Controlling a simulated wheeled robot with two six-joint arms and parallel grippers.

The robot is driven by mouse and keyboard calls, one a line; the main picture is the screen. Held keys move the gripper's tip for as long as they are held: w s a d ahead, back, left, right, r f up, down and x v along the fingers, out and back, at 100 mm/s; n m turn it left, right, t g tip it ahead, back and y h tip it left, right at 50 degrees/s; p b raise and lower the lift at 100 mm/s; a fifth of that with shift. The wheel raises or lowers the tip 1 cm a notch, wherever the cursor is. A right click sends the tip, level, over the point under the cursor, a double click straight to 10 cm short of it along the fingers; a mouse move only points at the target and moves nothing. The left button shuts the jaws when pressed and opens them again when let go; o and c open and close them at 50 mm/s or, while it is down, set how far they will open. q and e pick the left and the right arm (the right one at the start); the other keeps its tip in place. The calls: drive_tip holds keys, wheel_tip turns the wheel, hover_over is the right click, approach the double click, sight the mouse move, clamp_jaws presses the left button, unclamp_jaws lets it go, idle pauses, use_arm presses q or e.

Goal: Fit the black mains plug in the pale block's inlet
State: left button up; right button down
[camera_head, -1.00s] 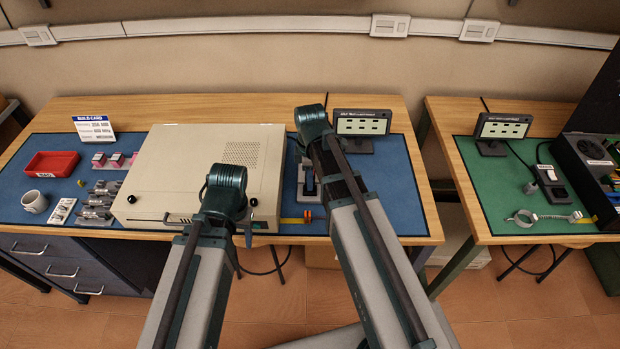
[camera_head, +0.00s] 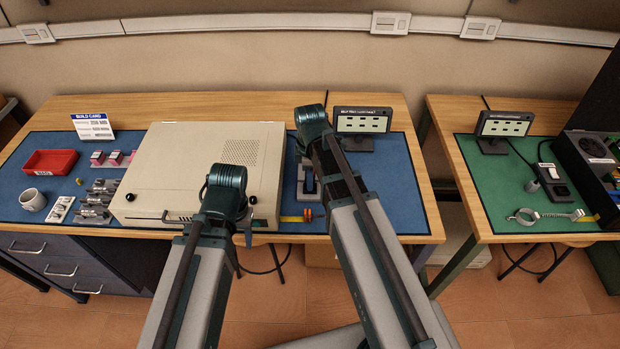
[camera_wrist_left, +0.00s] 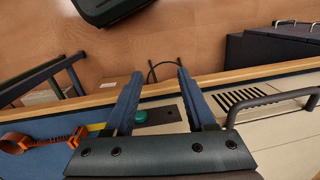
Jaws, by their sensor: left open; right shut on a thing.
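My right gripper (camera_head: 309,184) is at the pale, light-edged block (camera_head: 300,188) on the blue mat, right of the beige case. Its fingers point down, and my own arm covers much of the spot. It is shut, but what it holds is hidden; I cannot make out the black mains plug or the block's inlet. My left gripper (camera_head: 248,236) is at the beige case's front edge. In the left wrist view its two blue fingers (camera_wrist_left: 158,75) are apart with nothing between them.
The beige case (camera_head: 190,180) with its front handle stands close to my left gripper. A small orange part (camera_head: 308,215) and yellow strip lie at the mat's front edge. A display (camera_head: 363,121) stands behind. The mat's right part (camera_head: 400,200) is clear.

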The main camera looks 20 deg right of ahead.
drive_tip(key=shift+f+b, duration=0.35)
drive_tip(key=shift+f, duration=0.1)
idle(0.7)
drive_tip(key=c, duration=0.6)
unclamp_jaws()
drive_tip(key=shift+s, duration=0.1)
drive_tip(key=shift+s, duration=0.1)
drive_tip(key=c, duration=0.4)
drive_tip(key=shift+o, duration=1.2)
drive_tip(key=shift+a, duration=0.1)
drive_tip(key=shift+w+r+p, duration=0.2)
drive_tip(key=shift+r+p, duration=0.4)
